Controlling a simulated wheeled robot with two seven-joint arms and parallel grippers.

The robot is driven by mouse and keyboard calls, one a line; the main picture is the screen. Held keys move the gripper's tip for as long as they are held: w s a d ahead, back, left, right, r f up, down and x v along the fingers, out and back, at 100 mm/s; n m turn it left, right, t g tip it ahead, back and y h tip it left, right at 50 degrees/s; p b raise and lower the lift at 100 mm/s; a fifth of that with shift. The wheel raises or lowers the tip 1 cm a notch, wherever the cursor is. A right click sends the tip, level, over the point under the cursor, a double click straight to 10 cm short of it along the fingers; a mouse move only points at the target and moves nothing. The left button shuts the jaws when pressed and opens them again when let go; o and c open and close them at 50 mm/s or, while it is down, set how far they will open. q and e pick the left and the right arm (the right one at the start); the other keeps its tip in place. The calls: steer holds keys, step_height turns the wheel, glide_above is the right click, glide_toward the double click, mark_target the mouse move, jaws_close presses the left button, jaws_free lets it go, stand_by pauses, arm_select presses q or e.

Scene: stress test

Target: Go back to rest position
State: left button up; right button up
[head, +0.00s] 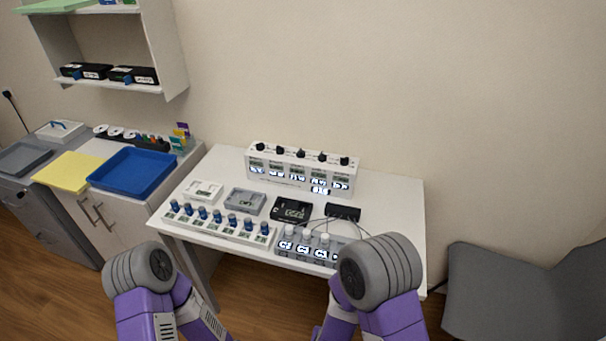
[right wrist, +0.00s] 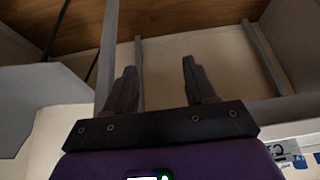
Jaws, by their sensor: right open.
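My right gripper (right wrist: 158,85) is open in the right wrist view, with its two dark fingers apart and nothing between them. Beyond it are table legs, the wood floor and the wall. In the head view my two purple and grey arms show at the bottom, in front of the white table (head: 390,205). Neither gripper can be made out there. The right arm covers part of the table's front edge and the right end of a grey rack with white-capped items (head: 300,248).
The table holds a white knob box (head: 285,168), a row of blue-topped vials (head: 215,220), a black device (head: 291,210) and a small black box (head: 343,212) with cables. A blue tray (head: 133,172) is on the left cabinet. A grey chair (head: 500,290) stands at right.

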steer(key=s+d+f+g+y, duration=0.2)
steer(key=s+f+g+y, duration=0.3)
steer(key=s, duration=0.4)
steer(key=shift+f, duration=0.75)
